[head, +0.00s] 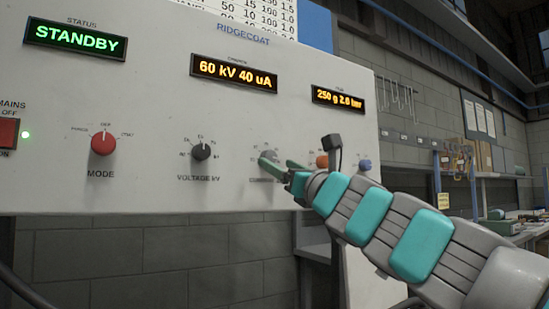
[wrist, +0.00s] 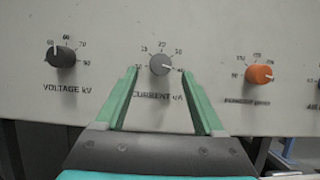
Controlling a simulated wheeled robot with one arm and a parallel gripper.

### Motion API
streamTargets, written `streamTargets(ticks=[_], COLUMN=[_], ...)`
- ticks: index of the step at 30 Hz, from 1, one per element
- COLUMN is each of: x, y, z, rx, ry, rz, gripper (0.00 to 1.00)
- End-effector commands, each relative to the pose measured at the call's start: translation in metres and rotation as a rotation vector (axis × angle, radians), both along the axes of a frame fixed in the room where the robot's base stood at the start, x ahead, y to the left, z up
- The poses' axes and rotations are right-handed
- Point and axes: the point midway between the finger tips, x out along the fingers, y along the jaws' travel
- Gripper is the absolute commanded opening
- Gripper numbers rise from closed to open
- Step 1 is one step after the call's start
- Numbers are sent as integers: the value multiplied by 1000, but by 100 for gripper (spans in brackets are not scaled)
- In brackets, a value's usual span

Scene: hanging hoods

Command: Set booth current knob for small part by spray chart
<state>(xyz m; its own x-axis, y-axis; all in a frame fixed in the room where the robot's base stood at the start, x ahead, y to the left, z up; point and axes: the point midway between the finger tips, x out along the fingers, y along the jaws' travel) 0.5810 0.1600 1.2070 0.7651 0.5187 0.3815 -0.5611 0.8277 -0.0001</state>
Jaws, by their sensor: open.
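The grey current knob (wrist: 160,64) sits on the panel above the label CURRENT uA in the wrist view. Its pale pointer mark appears to face right. In the head view the same knob (head: 267,155) is partly hidden by my gripper (head: 280,165). My gripper (wrist: 160,76) is open, with one green finger on each side of the knob, the tips near its lower edge; I cannot tell whether they touch it. The middle display (head: 234,73) reads 60 kV 40 uA. The spray chart (head: 250,12) is cut off at the top, with only some number rows showing.
The black voltage knob (wrist: 62,55) is left of the current knob and the orange powder knob (wrist: 259,74) is right. A red mode knob (head: 104,142), a STANDBY display (head: 75,40) and a red mains switch (head: 8,132) are farther left. A blue knob (head: 365,165) is at the right.

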Motion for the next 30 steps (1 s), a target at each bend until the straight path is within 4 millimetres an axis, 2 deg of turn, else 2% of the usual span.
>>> streamTargets(ticks=[7,17,30], x=[20,23,23], y=[12,15,15], z=[12,12,12], rx=[0,0,1], ry=[0,-1,-1], rz=[-4,-2,-1], gripper=[70,70,23])
